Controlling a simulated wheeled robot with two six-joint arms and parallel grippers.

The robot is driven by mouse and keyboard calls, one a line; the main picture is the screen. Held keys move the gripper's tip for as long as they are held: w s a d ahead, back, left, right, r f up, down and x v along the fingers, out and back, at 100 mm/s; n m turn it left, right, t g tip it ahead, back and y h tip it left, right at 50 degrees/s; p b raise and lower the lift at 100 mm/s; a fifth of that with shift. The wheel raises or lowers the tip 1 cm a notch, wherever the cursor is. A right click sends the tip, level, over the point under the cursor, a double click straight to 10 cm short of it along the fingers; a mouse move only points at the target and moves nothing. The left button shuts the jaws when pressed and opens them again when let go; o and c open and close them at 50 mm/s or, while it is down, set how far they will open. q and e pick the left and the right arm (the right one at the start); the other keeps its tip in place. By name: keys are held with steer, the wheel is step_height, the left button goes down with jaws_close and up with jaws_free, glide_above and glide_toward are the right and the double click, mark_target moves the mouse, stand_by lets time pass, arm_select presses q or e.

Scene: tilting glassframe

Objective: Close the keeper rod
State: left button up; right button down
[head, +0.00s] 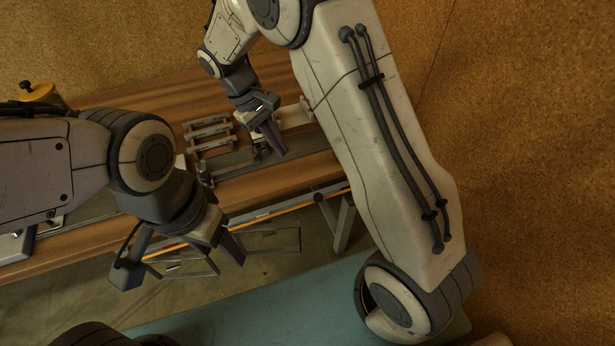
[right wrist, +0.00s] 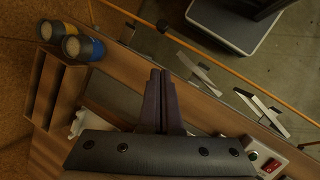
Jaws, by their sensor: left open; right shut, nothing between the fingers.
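A thin orange rod (head: 275,216) runs slantwise along the front of the wooden bench in the head view. An orange line, perhaps the same rod, crosses the right wrist view (right wrist: 215,68). I cannot tell for sure which part is the keeper rod. My left gripper (head: 232,248) hangs in front of the bench near the rod's left part; its open jaw gap is hard to see. My right gripper (head: 272,140) is over the bench top, behind the rod. Its fingers (right wrist: 160,98) are together and empty in the right wrist view.
A slatted rack (head: 208,135) stands on the bench (head: 285,175). A thin dark frame (head: 285,240) hangs below the bench front.

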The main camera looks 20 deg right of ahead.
arm_select(q)
step_height(320, 180, up, 3)
steer(key=p, duration=0.3)
steer(key=shift+r, duration=0.15)
arm_select(e)
steer(key=s+d+r+x, duration=0.1)
steer(key=s+x, duration=0.1)
steer(key=x, duration=1)
steer(key=shift+s+f, duration=0.3)
steer(key=shift+s, duration=0.05)
